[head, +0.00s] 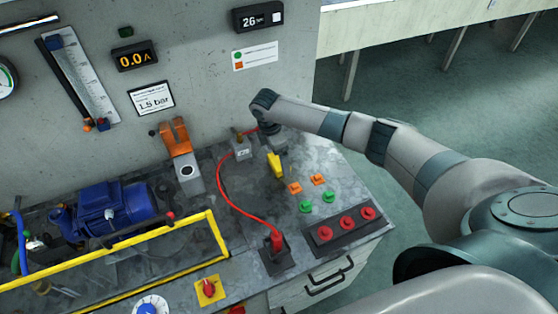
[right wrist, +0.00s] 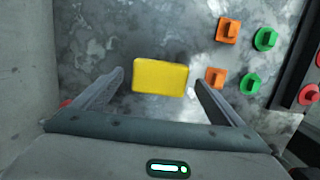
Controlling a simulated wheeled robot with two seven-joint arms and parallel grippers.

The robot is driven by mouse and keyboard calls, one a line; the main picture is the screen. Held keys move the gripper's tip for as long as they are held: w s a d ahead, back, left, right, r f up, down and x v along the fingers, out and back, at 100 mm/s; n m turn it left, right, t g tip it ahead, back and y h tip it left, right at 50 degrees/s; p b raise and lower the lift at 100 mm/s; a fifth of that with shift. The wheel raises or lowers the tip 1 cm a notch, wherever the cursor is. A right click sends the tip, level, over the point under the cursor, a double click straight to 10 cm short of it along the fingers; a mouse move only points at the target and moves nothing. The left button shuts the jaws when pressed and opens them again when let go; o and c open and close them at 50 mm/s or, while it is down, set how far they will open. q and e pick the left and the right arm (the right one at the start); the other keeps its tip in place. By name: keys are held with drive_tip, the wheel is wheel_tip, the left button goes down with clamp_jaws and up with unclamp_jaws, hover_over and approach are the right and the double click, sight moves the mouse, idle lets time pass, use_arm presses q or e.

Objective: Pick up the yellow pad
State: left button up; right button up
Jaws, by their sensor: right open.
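The yellow pad (head: 275,165) is on the grey bench top in the head view, just below my right gripper (head: 275,147). In the right wrist view the pad (right wrist: 160,77) shows as a yellow rectangle between the two fingertips of my right gripper (right wrist: 159,80). The fingers are open, with a gap on each side of the pad. I cannot tell how far the fingertips are above the bench. My left gripper is not in view.
Orange knobs (head: 295,188) and green knobs (head: 306,206) sit to the right of the pad. A red-button panel (head: 325,235) is nearer the front edge. A red cable (head: 237,194) curves left of the pad. A blue pump motor (head: 112,206) stands behind a yellow-framed guard (head: 215,238).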

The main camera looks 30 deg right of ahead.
sight(278, 160)
drive_tip(key=shift+f, duration=0.3)
drive_tip(key=c, duration=1.1)
drive_tip(key=shift+r, duration=0.15)
drive_tip(key=shift+c, duration=0.2)
drive_tip(key=shift+w+r+b, duration=0.1)
drive_tip(key=shift+r+b, duration=0.4)
drive_tip(key=shift+r, duration=0.15)
wheel_tip(278, 160, up, 2)
drive_tip(key=shift+r+b, duration=0.25)
drive_tip(key=shift+b, duration=0.4)
drive_tip(key=s+d+r+b, duration=0.3)
drive_tip(key=s+r, duration=0.4)
drive_tip(key=s, duration=0.4)
drive_tip(key=shift+d, duration=0.45)
drive_tip(key=shift+o, duration=0.7)
drive_tip(key=shift+s, duration=0.1)
drive_tip(key=shift+f, duration=0.1)
